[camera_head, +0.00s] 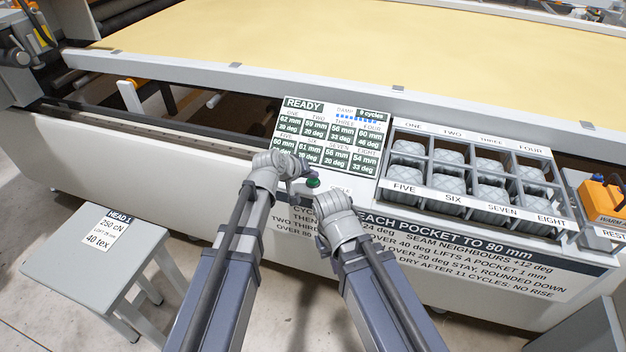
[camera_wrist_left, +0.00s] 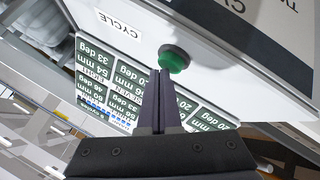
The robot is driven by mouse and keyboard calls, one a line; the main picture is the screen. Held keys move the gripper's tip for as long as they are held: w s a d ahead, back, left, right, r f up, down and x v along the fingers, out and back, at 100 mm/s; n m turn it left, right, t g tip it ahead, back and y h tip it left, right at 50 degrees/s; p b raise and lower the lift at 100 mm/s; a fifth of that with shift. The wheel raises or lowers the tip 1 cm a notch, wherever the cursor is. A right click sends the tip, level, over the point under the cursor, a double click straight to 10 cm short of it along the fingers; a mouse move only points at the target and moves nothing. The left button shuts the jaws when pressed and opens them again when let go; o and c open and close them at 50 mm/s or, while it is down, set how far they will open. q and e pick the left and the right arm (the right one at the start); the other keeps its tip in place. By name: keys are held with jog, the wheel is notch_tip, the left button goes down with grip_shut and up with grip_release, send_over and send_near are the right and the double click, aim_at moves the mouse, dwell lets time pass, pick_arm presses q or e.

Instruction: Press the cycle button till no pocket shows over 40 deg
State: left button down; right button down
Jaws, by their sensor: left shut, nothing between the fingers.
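The green cycle button (camera_head: 313,183) sits on the panel below the display; it also shows in the left wrist view (camera_wrist_left: 174,58) beside a CYCLE label. My left gripper (camera_head: 304,176) is shut and empty, its tips (camera_wrist_left: 160,73) close to the button; contact cannot be told. The display (camera_head: 333,135) reads READY, damp 9 cycles. Pocket FOUR reads 46 deg, THREE and EIGHT 33 deg, ONE, TWO, SIX and SEVEN 20 deg. FIVE's degrees are hidden. My right gripper (camera_head: 320,196) is near the button on the right, its fingers not clearly visible.
A rack (camera_head: 381,184) of several quilted pockets stands right of the display. A rule sign (camera_head: 470,250) is on the front below. An orange warm unit (camera_head: 603,200) is at the far right. A grey stool (camera_head: 60,262) stands at lower left.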

aim_at(311, 182)
pick_arm(q)
jog(key=shift+f+b, duration=0.3)
jog(key=shift+f, duration=0.1)
jog(key=shift+r, duration=0.15)
dwell(0.4)
jog(key=shift+r+p, duration=0.8)
jog(key=shift+p, duration=0.15)
jog(key=shift+r, duration=0.15)
notch_tip(311, 182, up, 5)
jog(key=p, duration=0.5)
dwell(0.9)
